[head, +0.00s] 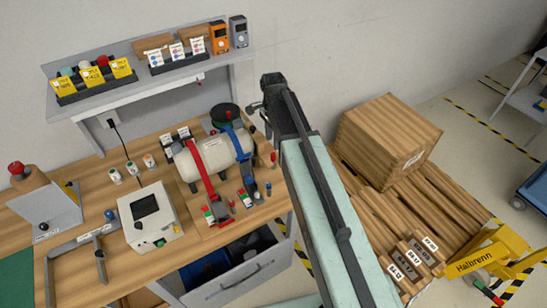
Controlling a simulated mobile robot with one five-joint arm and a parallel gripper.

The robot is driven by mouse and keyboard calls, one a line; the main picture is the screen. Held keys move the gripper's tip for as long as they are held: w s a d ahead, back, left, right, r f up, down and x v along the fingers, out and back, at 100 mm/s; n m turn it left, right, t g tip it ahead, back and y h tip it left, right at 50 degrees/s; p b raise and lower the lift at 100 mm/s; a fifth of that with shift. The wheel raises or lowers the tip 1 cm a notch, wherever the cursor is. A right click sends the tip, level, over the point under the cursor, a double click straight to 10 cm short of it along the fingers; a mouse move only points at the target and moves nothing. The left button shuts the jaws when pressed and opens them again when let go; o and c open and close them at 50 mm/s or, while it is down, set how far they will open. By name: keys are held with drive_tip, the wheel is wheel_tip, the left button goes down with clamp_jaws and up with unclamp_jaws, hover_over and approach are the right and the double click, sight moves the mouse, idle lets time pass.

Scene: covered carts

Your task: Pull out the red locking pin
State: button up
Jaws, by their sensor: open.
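A pale cylindrical tank (213,156) lies on the wooden workbench, with a red strap (200,170) and a blue strap (238,146) around it. A small upright red piece (273,158) stands right of the tank near the bench's right edge, close to my arm. Another small red piece (232,204) stands in front of the tank among small blocks and blue-topped pieces. I cannot tell which of these is the locking pin. My gripper (256,111) is open, above and behind the tank's right end, apart from both red pieces. Its fingers are small and partly hidden by the arm.
A white box with a dark screen (150,215) and a grey stand with a red knob (48,208) are on the bench's left. A shelf (150,87) with bins is above. Right of my arm are a wooden crate (385,140) and a yellow pallet truck (485,255).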

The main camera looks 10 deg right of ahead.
sight(273, 154)
drive_tip(key=shift+f, duration=0.1)
wheel_tip(273, 154, down, 9)
drive_tip(key=b, duration=0.9)
idle(0.4)
clamp_jaws()
idle(1.2)
drive_tip(key=shift+r+p, duration=3.05)
drive_tip(key=shift+r, duration=0.05)
